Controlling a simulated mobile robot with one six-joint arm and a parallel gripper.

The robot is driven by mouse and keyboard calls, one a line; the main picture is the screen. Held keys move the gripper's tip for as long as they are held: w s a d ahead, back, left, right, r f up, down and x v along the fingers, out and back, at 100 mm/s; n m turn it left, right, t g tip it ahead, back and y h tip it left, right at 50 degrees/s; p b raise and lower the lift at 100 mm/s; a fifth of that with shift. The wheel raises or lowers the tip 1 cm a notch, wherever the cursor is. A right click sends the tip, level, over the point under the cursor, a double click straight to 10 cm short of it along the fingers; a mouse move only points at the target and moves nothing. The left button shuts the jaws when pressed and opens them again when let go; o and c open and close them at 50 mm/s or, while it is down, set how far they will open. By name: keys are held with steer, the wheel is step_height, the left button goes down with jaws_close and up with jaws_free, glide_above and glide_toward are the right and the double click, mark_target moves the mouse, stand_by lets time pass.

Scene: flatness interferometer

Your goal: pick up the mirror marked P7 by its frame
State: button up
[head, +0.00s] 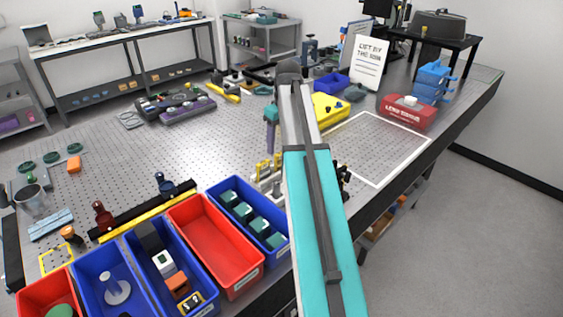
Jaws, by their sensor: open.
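I cannot make out the mirror marked P7; no P7 mark is readable in the head view. Small yellow upright pieces (265,169) stand in a pale holder just left of my arm, behind the blue bin of green blocks. Small black parts (343,176) show just right of my arm. I cannot tell whether any of these is a framed mirror. My arm covers the space between them. My gripper does not show clearly and seems hidden behind my arm.
Red and blue bins (213,243) line the near edge of the perforated table. A white-outlined area (375,150) at the right is bare. A yellow bin (331,108), a red case (406,112) and a sign (367,58) stand beyond. The table's left middle is largely clear.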

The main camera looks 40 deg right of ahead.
mark_target(281, 152)
steer(key=shift+f, duration=0.1)
steer(key=shift+s+a+f+p, duration=0.1)
steer(key=shift+s+f+p, duration=0.1)
steer(key=shift+f+p, duration=0.8)
steer(key=shift+w+f, duration=0.15)
steer(key=shift+f, duration=1.4)
steer(key=c, duration=1.2)
steer(key=shift+r, duration=0.2)
steer(key=shift+r+b, duration=1.25)
steer(key=shift+r, duration=3.6)
